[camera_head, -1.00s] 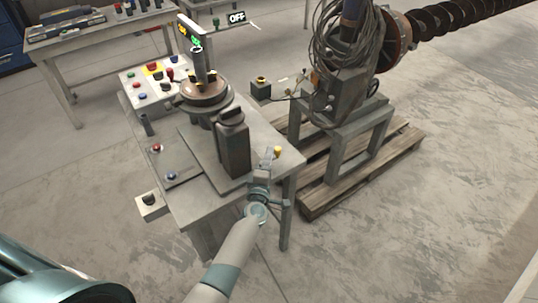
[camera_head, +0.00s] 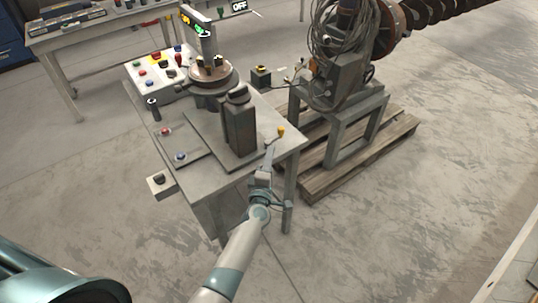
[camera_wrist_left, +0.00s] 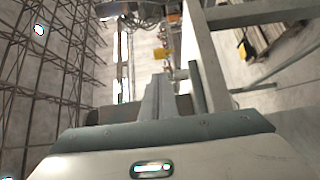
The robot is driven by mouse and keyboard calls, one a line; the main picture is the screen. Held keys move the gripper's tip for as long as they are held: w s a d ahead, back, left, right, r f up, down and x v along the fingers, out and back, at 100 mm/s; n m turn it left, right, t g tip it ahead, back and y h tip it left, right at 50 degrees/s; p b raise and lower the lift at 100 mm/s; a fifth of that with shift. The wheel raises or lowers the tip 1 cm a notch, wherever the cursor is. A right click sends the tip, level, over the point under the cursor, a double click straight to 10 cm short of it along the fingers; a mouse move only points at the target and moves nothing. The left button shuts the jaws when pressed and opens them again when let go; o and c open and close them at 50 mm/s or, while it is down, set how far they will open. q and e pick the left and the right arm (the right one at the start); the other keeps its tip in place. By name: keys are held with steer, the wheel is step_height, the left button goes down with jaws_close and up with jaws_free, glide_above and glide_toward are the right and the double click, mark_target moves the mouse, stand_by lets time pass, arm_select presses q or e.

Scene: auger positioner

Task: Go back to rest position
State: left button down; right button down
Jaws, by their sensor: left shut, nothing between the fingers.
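My left gripper (camera_head: 268,158) is shut and empty at the front right corner of the grey work table (camera_head: 205,183). It points away from me, close to the table's edge; I cannot tell whether it touches. In the left wrist view its shut fingers (camera_wrist_left: 156,98) show at the middle, with nothing between them. My right gripper is not in view.
The table carries a dark upright block (camera_head: 239,130), a round turntable (camera_head: 212,76), a control box (camera_head: 152,76) and a small yellow knob (camera_head: 281,131). A large auger machine (camera_head: 340,75) stands on a wooden pallet (camera_head: 318,180) behind right. Floor at right is clear.

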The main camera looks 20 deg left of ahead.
arm_select(q)
steer(key=shift+w, duration=0.1)
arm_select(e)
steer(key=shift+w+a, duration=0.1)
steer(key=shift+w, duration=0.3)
arm_select(q)
steer(key=shift+f, duration=0.1)
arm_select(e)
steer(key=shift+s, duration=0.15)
